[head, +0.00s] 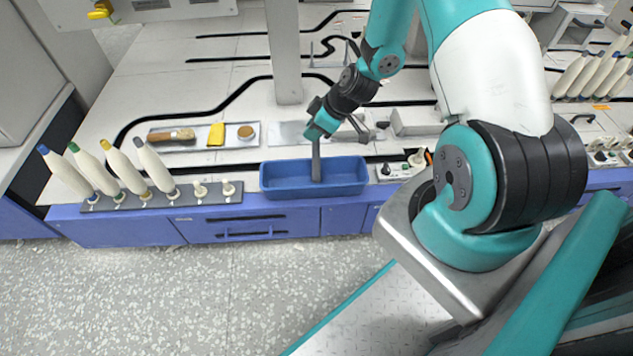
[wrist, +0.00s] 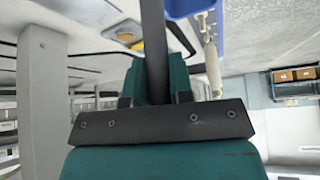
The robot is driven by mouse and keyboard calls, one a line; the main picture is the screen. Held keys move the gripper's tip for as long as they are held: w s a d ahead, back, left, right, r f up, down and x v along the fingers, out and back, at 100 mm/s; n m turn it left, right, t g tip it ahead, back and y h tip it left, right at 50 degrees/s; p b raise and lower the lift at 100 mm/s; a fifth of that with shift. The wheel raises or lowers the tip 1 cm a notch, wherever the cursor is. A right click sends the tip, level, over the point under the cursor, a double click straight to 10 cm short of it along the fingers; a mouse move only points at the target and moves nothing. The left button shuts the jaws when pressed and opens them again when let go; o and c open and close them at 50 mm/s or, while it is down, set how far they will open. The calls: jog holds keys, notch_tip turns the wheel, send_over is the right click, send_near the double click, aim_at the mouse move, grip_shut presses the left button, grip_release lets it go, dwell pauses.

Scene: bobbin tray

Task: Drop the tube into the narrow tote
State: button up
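The tube (head: 316,161) is dark grey and slim. It hangs nearly upright from my gripper (head: 317,136), with its lower end inside the outline of the blue narrow tote (head: 280,190). I cannot tell whether it touches the floor of the tote. My gripper is above the tote, its teal fingers shut on the tube's upper part. In the wrist view the tube (wrist: 154,40) stands between the teal fingers (wrist: 157,78). Part of a blue thing, likely the tote (wrist: 183,8), shows at the top there.
Left of the tote is a grey rack (head: 150,203) with several bobbins and two bare pegs. Behind it lies a tray (head: 177,146) with a brush, a yellow item and a round tin. A small dark panel (head: 395,171) lies right of the tote. A pale post (head: 284,60) rises behind.

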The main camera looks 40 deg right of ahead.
jog(key=o, duration=0.5)
jog(key=shift+c, duration=0.2)
jog(key=p+v, duration=0.4)
jog(key=v, duration=1.3)
jog(key=shift+r, duration=0.15)
jog(key=shift+d, duration=0.1)
jog(key=s+a+r+g+y, duration=0.1)
jog(key=s+a+r+g, duration=0.15)
jog(key=a+r, duration=0.65)
jog(key=s+a+r+g, duration=0.1)
jog(key=s+a+r, duration=0.35)
jog(key=a, duration=0.85)
jog(key=s+a+r+g, duration=0.2)
jog(key=s+a+r, duration=0.4)
jog(key=s, duration=0.2)
notch_tip(320, 180, up, 23)
jog(key=p, duration=2.3)
jog(key=shift+s+r+m+h, duration=0.15)
jog(key=shift+s+m+h, duration=0.15)
jog(key=shift+h, duration=0.1)
